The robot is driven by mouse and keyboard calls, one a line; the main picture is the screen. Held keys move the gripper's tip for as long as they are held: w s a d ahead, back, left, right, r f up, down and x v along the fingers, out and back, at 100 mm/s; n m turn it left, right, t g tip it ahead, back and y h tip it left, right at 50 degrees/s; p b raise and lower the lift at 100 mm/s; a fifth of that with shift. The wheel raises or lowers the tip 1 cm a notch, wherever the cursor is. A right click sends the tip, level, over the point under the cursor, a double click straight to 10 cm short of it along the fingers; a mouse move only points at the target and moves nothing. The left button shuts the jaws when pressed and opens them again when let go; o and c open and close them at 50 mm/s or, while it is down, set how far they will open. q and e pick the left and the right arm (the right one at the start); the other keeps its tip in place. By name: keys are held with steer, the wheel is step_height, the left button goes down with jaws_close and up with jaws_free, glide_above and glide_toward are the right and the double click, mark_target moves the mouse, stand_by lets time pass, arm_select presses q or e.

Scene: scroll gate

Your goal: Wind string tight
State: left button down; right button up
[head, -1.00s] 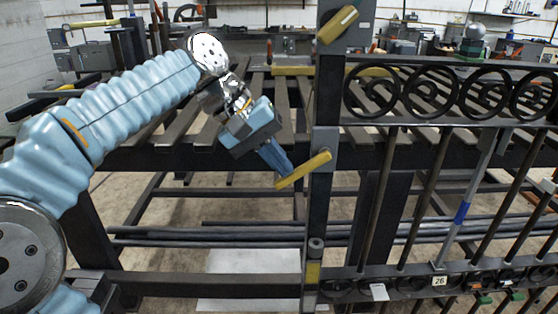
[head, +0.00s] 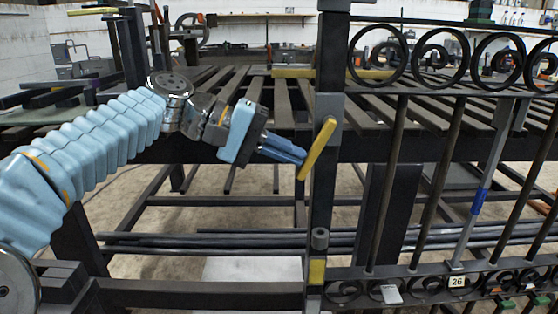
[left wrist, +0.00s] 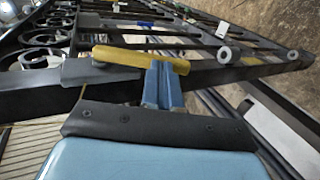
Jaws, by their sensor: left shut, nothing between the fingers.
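No string shows in either view. A dark scroll gate (head: 430,92) stands at the right, with a yellow lever handle (head: 317,148) on its upright post (head: 321,210). The lever is tilted steeply, its lower end toward the left. My left gripper (head: 303,156) is shut and empty, its blue fingertips at the lever's lower left part. In the left wrist view, the closed fingers (left wrist: 163,84) meet the lever (left wrist: 122,56) near its right end; whether they press on it I cannot tell. My right gripper is not in view.
A slatted metal workbench (head: 230,100) stands behind the gate, with long bars on its lower shelf (head: 190,241). A yellow block (head: 316,271) sits low on the post. A tag marked 26 (head: 457,282) is on the gate's lower rail. Open floor shows beneath the bench.

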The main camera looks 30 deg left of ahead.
mark_target(299, 168)
arm_select(q)
steer(key=h+b, duration=0.1)
steer(key=d+f+t+h+b, duration=0.1)
steer(key=b, duration=0.1)
steer(key=f+b, duration=0.1)
steer(key=b, duration=0.1)
steer(key=shift+w+d+f+t+h, duration=0.25)
steer(key=shift+w+t+h, duration=0.05)
steer(key=shift+w+h, duration=0.1)
steer(key=shift+w+d+h+b, duration=0.1)
steer(key=shift+h+b, duration=0.2)
steer(key=shift+b, duration=0.05)
steer(key=shift+w+d+t+b, duration=0.2)
steer(key=shift+d+t+b, duration=0.15)
steer(key=shift+b, duration=0.2)
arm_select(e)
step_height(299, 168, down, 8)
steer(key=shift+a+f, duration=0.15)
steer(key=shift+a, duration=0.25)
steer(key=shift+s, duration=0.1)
